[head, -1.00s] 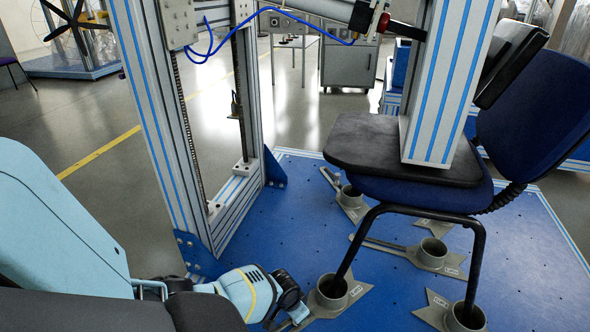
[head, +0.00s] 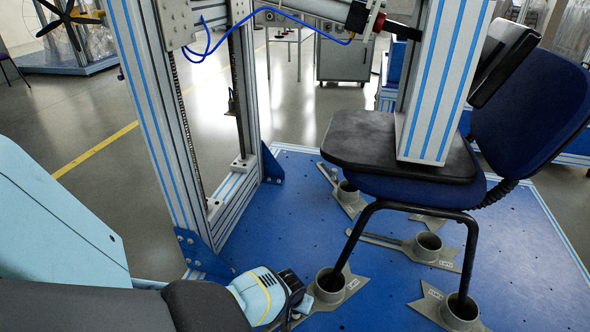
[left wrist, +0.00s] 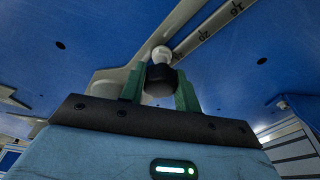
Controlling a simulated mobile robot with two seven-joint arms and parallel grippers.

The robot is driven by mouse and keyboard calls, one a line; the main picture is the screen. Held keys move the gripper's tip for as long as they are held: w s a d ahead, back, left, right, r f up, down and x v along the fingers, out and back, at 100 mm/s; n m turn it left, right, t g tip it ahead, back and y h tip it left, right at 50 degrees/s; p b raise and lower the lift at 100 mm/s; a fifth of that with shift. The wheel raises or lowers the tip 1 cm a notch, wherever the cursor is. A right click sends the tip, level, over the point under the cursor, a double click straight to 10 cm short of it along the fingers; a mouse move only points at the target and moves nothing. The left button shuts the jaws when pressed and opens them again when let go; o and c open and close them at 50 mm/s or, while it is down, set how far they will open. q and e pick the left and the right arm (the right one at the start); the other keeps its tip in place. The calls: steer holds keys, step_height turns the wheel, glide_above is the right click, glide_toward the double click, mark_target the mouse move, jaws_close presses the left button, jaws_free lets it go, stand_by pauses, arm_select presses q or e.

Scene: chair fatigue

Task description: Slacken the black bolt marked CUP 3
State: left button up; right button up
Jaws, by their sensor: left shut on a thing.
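In the left wrist view the black bolt (left wrist: 161,81) is a dark round head between the two green fingers of my left gripper (left wrist: 160,88). The fingers are shut on it, one at each side. A pale round tip shows just beyond the bolt, in front of a grey cup plate (left wrist: 125,78). In the head view my left gripper (head: 299,304) is low, beside the nearest grey cup (head: 330,282), which takes a chair leg. The bolt is hidden there, and the cup's label is too small to read surely. My right gripper is out of view.
The blue chair (head: 410,188) stands with its legs in grey cups on the blue base plate (head: 290,240). An aluminium frame (head: 150,130) rises left of it. Another cup (head: 428,246) sits behind, and one (head: 461,308) to the right.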

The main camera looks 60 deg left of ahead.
arm_select(q)
steer(key=shift+n, duration=0.9)
steer(key=shift+n+g+y, duration=0.3)
steer(key=shift+n+y, duration=0.1)
steer(key=shift+n, duration=0.8)
steer(key=o, duration=1)
